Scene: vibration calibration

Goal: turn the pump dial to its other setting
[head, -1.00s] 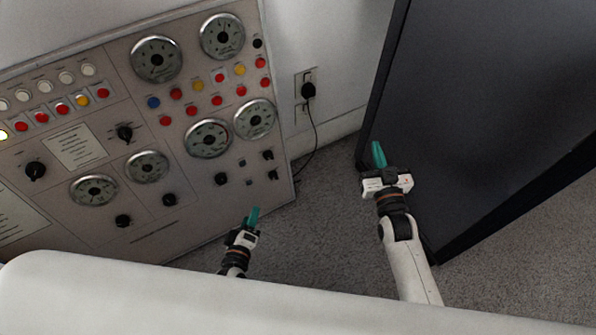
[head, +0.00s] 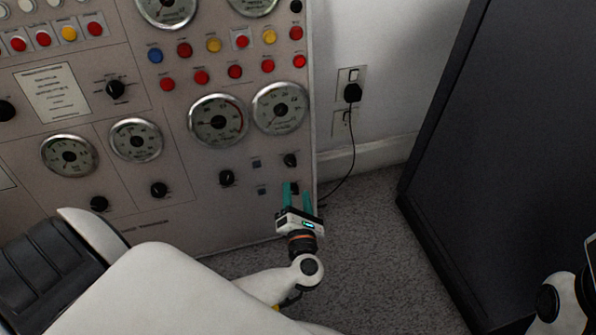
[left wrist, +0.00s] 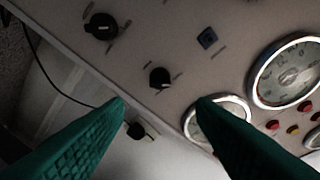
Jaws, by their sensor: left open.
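Two black dials sit near the panel's lower right edge, an upper one (head: 290,160) and a lower one (head: 295,188). Their labels are too small to read, so I cannot tell which is the pump dial. My left gripper (head: 296,193) is open and empty, its green fingers in front of the lower dial, partly hiding it. In the left wrist view, the upper dial (left wrist: 160,77) shows beyond the gap between the fingers (left wrist: 160,105), and the lower dial (left wrist: 100,26) is at upper left. Contact cannot be told.
The panel (head: 200,220) also carries gauges (head: 280,107), coloured buttons, small square switches (head: 257,163) and other black dials (head: 226,178). A wall outlet with a black plug (head: 352,92) and hanging cord is to the right. A dark cabinet (head: 500,150) stands farther right, with carpet between.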

